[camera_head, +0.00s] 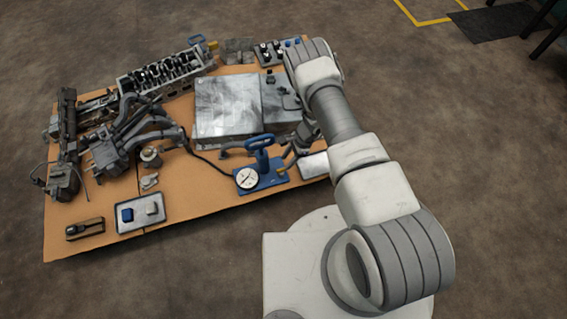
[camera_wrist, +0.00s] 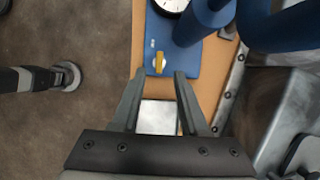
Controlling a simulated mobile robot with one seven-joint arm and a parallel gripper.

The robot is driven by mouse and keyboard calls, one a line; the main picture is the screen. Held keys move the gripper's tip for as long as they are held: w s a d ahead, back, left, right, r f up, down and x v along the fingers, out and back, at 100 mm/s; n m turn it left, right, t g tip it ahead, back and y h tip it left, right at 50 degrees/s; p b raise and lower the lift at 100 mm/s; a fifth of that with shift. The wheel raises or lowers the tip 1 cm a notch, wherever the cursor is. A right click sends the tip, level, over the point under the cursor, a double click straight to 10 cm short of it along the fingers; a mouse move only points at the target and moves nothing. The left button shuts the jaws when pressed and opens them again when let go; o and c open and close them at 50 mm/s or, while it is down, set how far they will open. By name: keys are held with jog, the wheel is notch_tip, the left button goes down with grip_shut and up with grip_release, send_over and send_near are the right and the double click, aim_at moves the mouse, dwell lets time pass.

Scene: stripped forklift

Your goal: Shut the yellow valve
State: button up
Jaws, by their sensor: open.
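The yellow valve (camera_wrist: 158,65) is a small yellow knob with a pale part on a blue base plate (camera_wrist: 165,42). In the head view the valve (camera_head: 282,171) is a tiny yellow spot at the plate's right side, beside the blue-handled pump (camera_head: 261,148). My gripper (camera_wrist: 160,72) is open, with its two dark fingers apart. In the wrist view the fingertips lie either side of the knob's lower part; the gap in depth cannot be told, and no contact shows. In the head view my gripper is mostly hidden by my arm.
A white-faced gauge (camera_head: 247,179) sits on the blue plate. A pale flat plate (camera_wrist: 158,117) lies below the valve in the wrist view. A large silver box (camera_head: 228,108) stands behind. Engine parts crowd the left of the brown board (camera_head: 200,190).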

jog(key=p+v, duration=0.3)
jog(key=v, duration=0.9)
